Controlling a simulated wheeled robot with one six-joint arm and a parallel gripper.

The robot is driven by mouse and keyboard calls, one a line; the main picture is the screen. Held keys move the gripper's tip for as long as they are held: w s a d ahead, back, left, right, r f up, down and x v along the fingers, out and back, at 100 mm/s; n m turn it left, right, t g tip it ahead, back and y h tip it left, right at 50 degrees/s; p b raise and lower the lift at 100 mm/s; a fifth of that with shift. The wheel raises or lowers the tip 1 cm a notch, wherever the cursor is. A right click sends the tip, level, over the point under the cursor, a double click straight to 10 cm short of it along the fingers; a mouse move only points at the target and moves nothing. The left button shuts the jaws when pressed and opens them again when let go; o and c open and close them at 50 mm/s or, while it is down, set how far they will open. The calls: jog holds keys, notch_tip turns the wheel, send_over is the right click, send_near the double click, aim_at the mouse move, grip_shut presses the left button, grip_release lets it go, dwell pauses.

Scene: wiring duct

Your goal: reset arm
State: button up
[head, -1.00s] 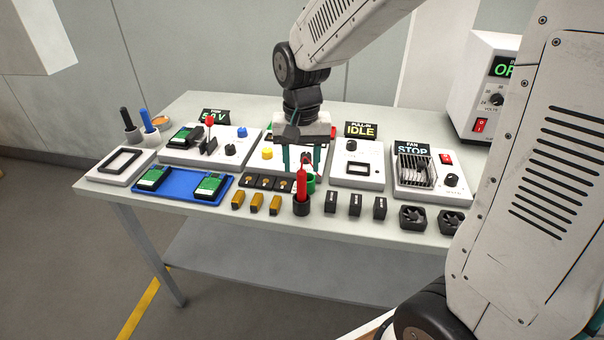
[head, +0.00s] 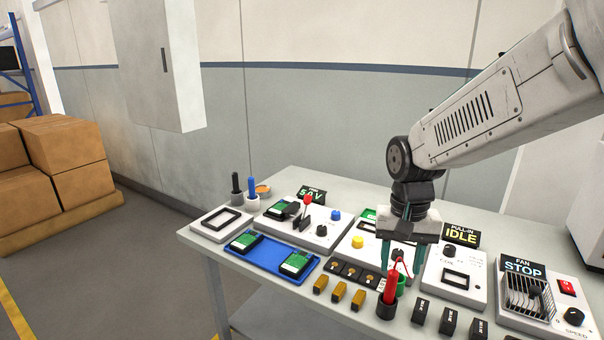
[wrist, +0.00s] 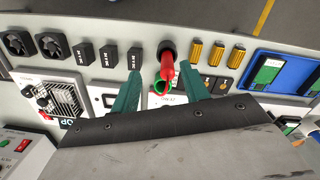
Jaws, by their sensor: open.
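My gripper (head: 404,262) points down over the middle of the bench, above the white panel with the yellow knob. Its two teal fingers are apart, and nothing shows held between them. In the wrist view my gripper (wrist: 165,98) is also open. A red-handled tool (head: 389,288) stands upright in a dark cup just in front of the fingers; it also shows in the wrist view (wrist: 168,62).
A blue tray (head: 263,268) holds two green boards. Brown blocks (head: 339,292) and black blocks (head: 448,321) line the front edge. The fan panel (head: 511,326) stands to the right, and the display reading IDLE (head: 461,234) is close to my gripper. Cardboard boxes (head: 60,156) sit far left.

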jog(key=s+d+r+n+t, duration=0.1)
jog(key=s+r, duration=0.2)
jog(key=s, duration=0.7)
jog(key=s+d+r+n+t, duration=0.1)
jog(key=s+r, duration=0.3)
jog(key=s, duration=0.6)
jog(key=shift+s+d+r+n, duration=0.15)
jog(key=shift+d+r+n, duration=0.1)
jog(key=shift+d+n, duration=0.4)
